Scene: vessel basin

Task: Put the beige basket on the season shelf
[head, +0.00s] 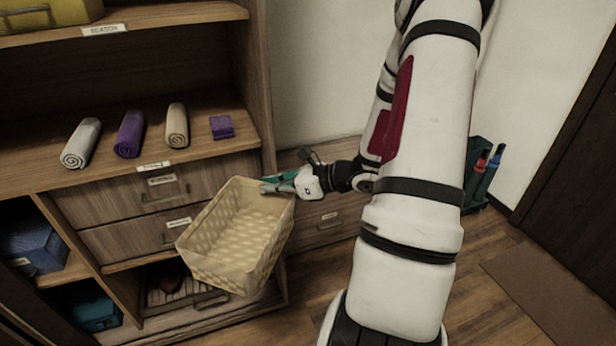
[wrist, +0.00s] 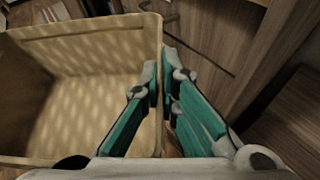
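The beige basket (head: 236,236) is an empty woven basket, held tilted in the air in front of the wooden shelf unit's drawers. My gripper (head: 278,185) is at its right rim. In the wrist view, the teal fingers of my gripper (wrist: 160,90) stand on either side of the basket wall (wrist: 85,35) and pinch it. The shelf labelled "SEASON" (head: 60,36) is at the top left, with the label (head: 104,30) on its front edge. A yellow container (head: 45,15) stands on it; its top is cut off by the picture edge.
The shelf below holds rolled towels (head: 129,134) and a small purple block (head: 221,127). Drawers (head: 130,195) are under it. Blue (head: 35,245) and teal (head: 92,308) boxes sit in lower-left compartments. A dark green holder (head: 478,165) with bottles stands by the right wall.

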